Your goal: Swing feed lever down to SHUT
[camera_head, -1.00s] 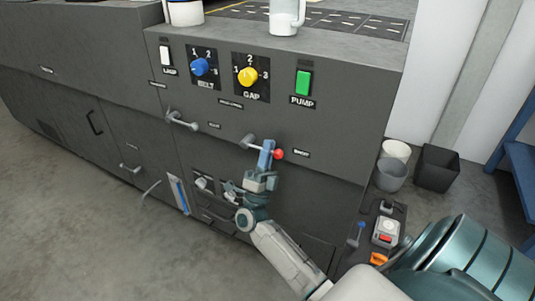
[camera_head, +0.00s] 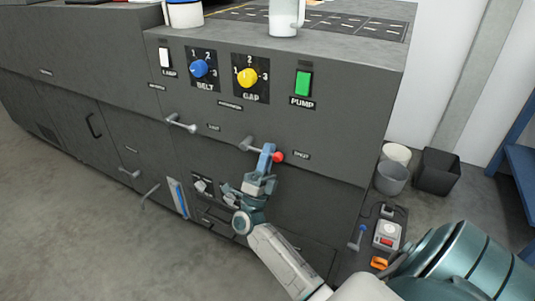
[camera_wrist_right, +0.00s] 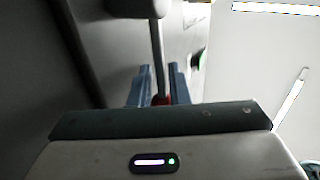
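The feed lever (camera_head: 253,145) is a grey bar with a red knob (camera_head: 278,156) on the dark machine front. It points right and slightly down from its pivot. My right gripper (camera_head: 266,153) is at the lever beside the knob. In the right wrist view, its two blue fingers (camera_wrist_right: 160,85) stand on either side of the lever bar (camera_wrist_right: 157,50), with narrow gaps showing; the red knob (camera_wrist_right: 161,100) is partly hidden by the gripper body. A small label (camera_head: 302,154), too blurred to read surely, is right of the knob. My left gripper is not in view.
Another grey lever (camera_head: 181,123) sits to the left. Above are a blue BELT knob (camera_head: 199,68), a yellow GAP knob (camera_head: 247,77) and a green PUMP switch (camera_head: 303,83). Bins (camera_head: 437,171) stand on the floor at right. Open floor lies in front of the machine.

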